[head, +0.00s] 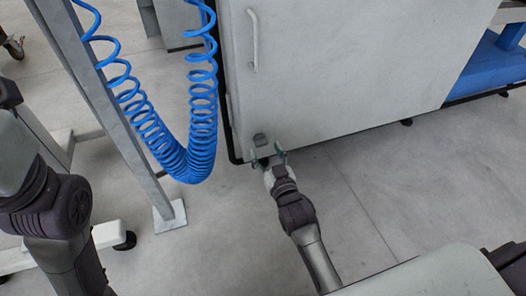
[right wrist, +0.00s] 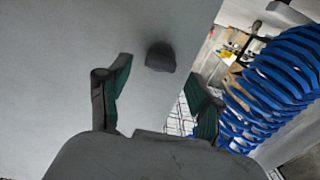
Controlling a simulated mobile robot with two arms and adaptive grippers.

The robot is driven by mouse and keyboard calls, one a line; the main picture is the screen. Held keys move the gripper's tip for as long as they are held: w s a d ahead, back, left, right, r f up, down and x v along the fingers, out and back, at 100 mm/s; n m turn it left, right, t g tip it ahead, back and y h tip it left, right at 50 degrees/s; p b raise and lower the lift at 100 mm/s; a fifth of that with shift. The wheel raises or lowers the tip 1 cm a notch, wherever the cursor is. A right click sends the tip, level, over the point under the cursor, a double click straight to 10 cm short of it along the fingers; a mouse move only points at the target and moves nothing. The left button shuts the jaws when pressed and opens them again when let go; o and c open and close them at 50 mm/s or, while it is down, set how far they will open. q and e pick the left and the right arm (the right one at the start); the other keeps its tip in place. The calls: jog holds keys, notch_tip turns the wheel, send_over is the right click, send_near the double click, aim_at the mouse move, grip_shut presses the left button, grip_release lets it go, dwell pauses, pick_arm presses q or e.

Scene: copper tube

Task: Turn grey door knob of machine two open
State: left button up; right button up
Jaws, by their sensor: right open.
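The grey door knob (head: 260,139) sits low on the light grey machine door (head: 330,85) in the head view, near its left edge. In the right wrist view the dark grey knob (right wrist: 160,56) stands out from the door panel (right wrist: 60,60). My right gripper (head: 268,156) is open, just below the knob in the head view. In the right wrist view its two green-padded fingers (right wrist: 160,95) are spread, with the knob ahead of and between them, apart from both. My left arm shows at the left of the head view, but its gripper is out of view.
A coiled blue hose (head: 190,150) hangs left of the door, close to my right gripper, and shows in the right wrist view (right wrist: 275,85). A grey metal post (head: 110,110) stands farther left. A vertical handle (head: 253,40) is higher on the door. Floor to the right is clear.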

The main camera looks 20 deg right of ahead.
aim_at(261, 142)
jog(key=shift+w+b, duration=0.45)
jog(key=shift+w, duration=0.95)
jog(key=shift+c, duration=0.3)
jog(key=c, duration=1.1)
